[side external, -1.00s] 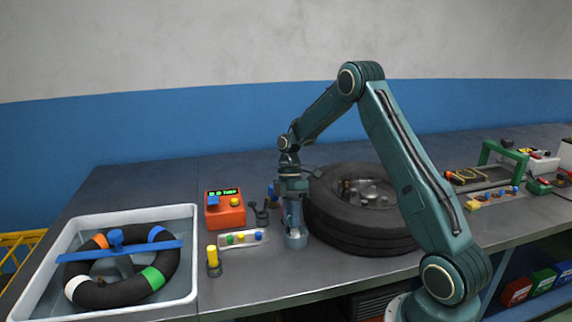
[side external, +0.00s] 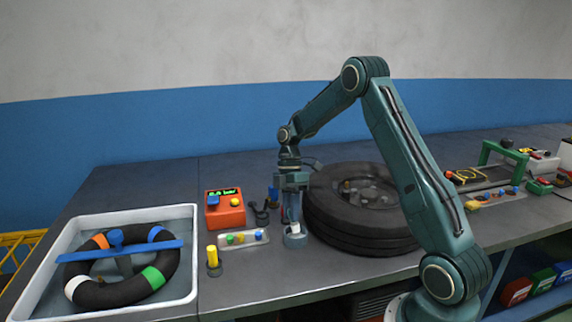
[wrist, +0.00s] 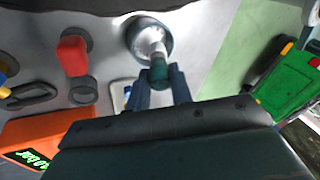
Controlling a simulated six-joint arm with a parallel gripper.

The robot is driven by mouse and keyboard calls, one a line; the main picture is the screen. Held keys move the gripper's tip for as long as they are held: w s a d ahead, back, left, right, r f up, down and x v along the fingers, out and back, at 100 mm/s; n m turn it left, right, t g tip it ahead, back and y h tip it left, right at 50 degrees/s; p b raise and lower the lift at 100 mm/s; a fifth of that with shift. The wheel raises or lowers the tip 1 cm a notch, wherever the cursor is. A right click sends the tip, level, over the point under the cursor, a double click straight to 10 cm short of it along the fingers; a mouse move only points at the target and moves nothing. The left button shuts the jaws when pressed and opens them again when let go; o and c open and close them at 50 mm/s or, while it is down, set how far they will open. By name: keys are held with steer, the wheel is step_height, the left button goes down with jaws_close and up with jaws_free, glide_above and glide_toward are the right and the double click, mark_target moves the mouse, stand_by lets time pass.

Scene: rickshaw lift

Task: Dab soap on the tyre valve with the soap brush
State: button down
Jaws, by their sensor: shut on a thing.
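My gripper (side external: 292,212) points down at the middle of the bench, left of the black tyre (side external: 345,222). In the wrist view my gripper (wrist: 163,80) is shut on the soap brush (wrist: 158,70), which has a dark green handle and a whitish end. That end is at or over the mouth of a round grey soap pot (wrist: 137,26). The pot also shows in the side view (side external: 296,240), directly below my fingers. I cannot tell whether the brush touches the pot's inside.
A white tray (side external: 191,270) at left holds a banded black tube (side external: 105,293) under a blue bar (side external: 75,256).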

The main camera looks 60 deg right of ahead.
steer(key=shift+r, duration=2.4)
steer(key=shift+a, duration=0.15)
steer(key=w+a+f+m+t, duration=0.2)
steer(key=a+m, duration=0.4)
steer(key=a, duration=0.2)
steer(key=w+a+f+m+t, duration=0.2)
steer(key=a+m, duration=0.4)
steer(key=a, duration=0.3)
steer(key=shift+w+f+m+t, duration=0.25)
steer(key=shift+w+m+t, duration=0.05)
steer(key=shift+w+t, duration=0.2)
steer(key=shift+d, duration=0.1)
